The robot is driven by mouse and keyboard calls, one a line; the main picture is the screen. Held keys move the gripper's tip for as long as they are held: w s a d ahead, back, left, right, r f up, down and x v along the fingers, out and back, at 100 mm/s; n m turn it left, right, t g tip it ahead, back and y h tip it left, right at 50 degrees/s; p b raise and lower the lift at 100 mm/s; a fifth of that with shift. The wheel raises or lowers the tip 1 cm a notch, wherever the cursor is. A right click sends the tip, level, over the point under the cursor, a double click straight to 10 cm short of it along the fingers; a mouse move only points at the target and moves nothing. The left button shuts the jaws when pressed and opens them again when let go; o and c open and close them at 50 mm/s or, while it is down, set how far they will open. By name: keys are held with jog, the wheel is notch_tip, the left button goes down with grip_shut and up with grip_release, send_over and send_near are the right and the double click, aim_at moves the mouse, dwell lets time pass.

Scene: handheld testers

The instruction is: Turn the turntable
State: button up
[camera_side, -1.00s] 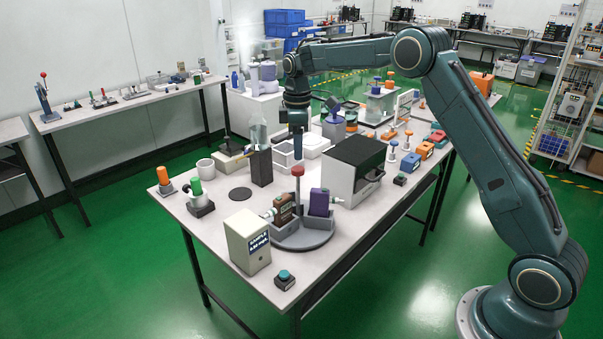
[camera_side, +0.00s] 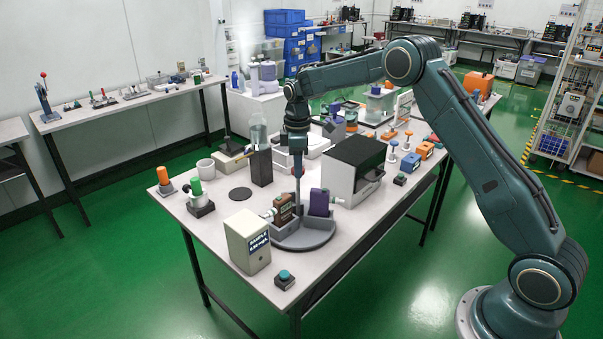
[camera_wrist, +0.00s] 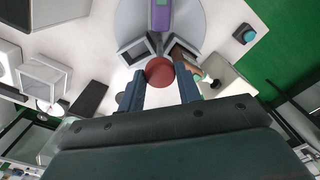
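The turntable (camera_side: 303,240) is a grey round disc with compartments near the front of the table; it also shows in the wrist view (camera_wrist: 192,38). My gripper (camera_side: 298,172) points down over the post and hides the knob in the side view. In the wrist view my gripper (camera_wrist: 162,90) is open, its two fingers on either side of the red knob with gaps visible. I cannot tell whether either finger touches it.
A beige labelled box (camera_side: 247,242) stands left of the turntable, with a teal button (camera_side: 284,275) in front. A black-topped grey machine (camera_side: 355,170) stands close on the right. A tall dark block (camera_side: 262,167) and a flat black disc (camera_side: 240,194) are behind left.

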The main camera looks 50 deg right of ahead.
grip_shut()
jog(key=shift+m, duration=0.8)
jog(key=shift+r+m, duration=0.1)
jog(key=shift+m, duration=11.1)
